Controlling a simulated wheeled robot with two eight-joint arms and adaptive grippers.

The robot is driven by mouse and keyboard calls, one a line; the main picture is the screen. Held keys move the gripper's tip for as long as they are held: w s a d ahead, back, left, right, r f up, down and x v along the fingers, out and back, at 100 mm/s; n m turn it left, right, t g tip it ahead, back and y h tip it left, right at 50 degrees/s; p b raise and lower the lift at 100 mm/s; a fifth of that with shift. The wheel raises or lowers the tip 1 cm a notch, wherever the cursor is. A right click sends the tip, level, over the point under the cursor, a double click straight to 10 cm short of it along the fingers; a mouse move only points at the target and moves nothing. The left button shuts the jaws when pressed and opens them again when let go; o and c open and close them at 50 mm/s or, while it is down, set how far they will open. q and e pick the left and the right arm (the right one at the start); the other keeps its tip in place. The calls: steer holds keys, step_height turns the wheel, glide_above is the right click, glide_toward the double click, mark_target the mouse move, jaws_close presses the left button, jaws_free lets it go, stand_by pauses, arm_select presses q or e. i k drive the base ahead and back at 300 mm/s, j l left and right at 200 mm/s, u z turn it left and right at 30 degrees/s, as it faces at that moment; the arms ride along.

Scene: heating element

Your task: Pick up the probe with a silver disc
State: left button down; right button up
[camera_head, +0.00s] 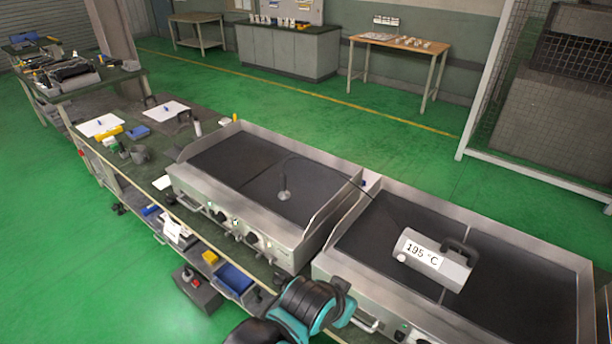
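The probe with a silver disc (284,195) stands on the dark plate of the left griddle (225,160). Its thin stem points up from the disc. A thin dark cable arcs from the probe over to the right griddle (380,230). There, a grey meter box (452,272) with a handle lies on the plate, and its white display reads 195 °C. A teal and black part of one of my arms shows at the bottom middle, in front of the griddles. Neither gripper is visible, and nothing touches the probe.
Raised metal walls rim both griddles, with a divider between them. Knobs line their fronts. The workbench (75,125) to the left holds papers, a blue box (138,132) and a yellow item (110,132). A wire mesh cage stands at the right.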

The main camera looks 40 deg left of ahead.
mark_target(284, 195)
steer(key=j, duration=0.9)
steer(key=j+z, duration=0.2)
steer(key=j, duration=0.2)
steer(key=k+j+z, duration=0.2)
steer(key=j, duration=0.2)
steer(key=j+z, duration=0.15)
steer(key=j, duration=0.25)
steer(key=k+j+z, duration=0.2)
steer(key=j, duration=0.15)
steer(key=j+z, duration=0.2)
steer(key=j, duration=0.15)
steer(key=j+z, duration=0.4)
steer(key=j, duration=0.35)
